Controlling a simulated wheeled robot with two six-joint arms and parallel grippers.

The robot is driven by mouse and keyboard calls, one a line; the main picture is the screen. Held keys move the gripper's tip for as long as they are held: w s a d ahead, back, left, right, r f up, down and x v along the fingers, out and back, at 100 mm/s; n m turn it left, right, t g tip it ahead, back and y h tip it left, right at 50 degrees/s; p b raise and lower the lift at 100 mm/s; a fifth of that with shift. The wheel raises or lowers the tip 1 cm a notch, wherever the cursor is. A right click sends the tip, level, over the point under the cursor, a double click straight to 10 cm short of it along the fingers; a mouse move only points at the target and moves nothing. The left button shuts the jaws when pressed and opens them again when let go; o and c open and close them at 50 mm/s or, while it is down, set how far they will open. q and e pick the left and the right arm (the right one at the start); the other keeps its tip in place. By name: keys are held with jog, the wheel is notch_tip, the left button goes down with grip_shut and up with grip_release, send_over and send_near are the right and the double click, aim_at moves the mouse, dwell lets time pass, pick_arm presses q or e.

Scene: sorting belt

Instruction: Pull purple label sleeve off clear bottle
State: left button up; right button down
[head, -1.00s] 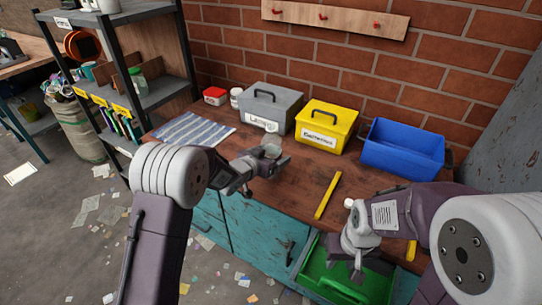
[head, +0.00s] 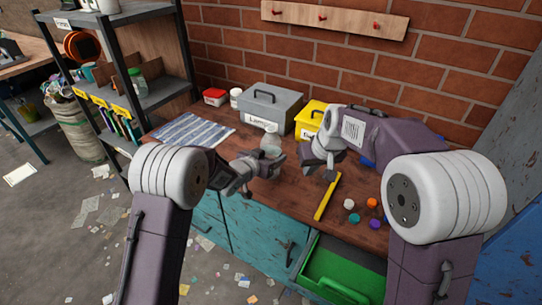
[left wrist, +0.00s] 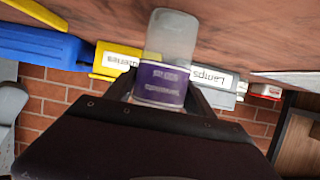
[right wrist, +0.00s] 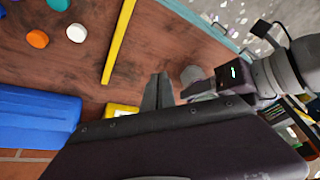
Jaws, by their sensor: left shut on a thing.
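My left gripper (head: 268,168) is shut on the clear bottle (head: 271,146), held above the workbench. In the left wrist view the bottle (left wrist: 172,36) stands between the two fingers, its clear part beyond them. The purple label sleeve (left wrist: 162,84) is around the bottle between the fingers, with pale print on it. My right gripper (head: 322,168) is above the bench to the right of the bottle and apart from it. In the right wrist view its fingers (right wrist: 158,92) are close together with nothing between them. There the bottle (right wrist: 190,75) shows small beside my left gripper.
The yellow bar (head: 327,196) lies on the wooden bench. Several bottle caps, one orange (head: 372,202), lie near my right arm. The grey box (head: 266,106) and yellow box (head: 309,118) stand behind the grippers. A green tray (head: 335,270) is in the open drawer.

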aim_at(273, 125)
jog(key=w+a+r+n+t+y, duration=0.1)
jog(key=w+a+r, duration=0.2)
jog(key=r, duration=0.2)
jog(key=w+a+r+n+t+y, duration=0.1)
jog(key=w+a+r, duration=0.3)
jog(key=r, duration=0.2)
jog(key=w+a+r+n+t, duration=0.1)
jog(key=w+a+r, duration=0.2)
jog(key=w+r, duration=0.1)
jog(key=shift+a+r+n+y, duration=0.35)
jog(key=shift+r+n+y, duration=0.05)
jog(key=shift+r, duration=0.35)
notch_tip(273, 125, down, 6)
jog(key=shift+f, duration=0.1)
pick_arm(q)
jog(key=shift+s, duration=0.1)
pick_arm(e)
jog(key=shift+s+d+f, duration=0.1)
jog(key=shift+s+f, duration=0.1)
jog(key=shift+f, duration=0.05)
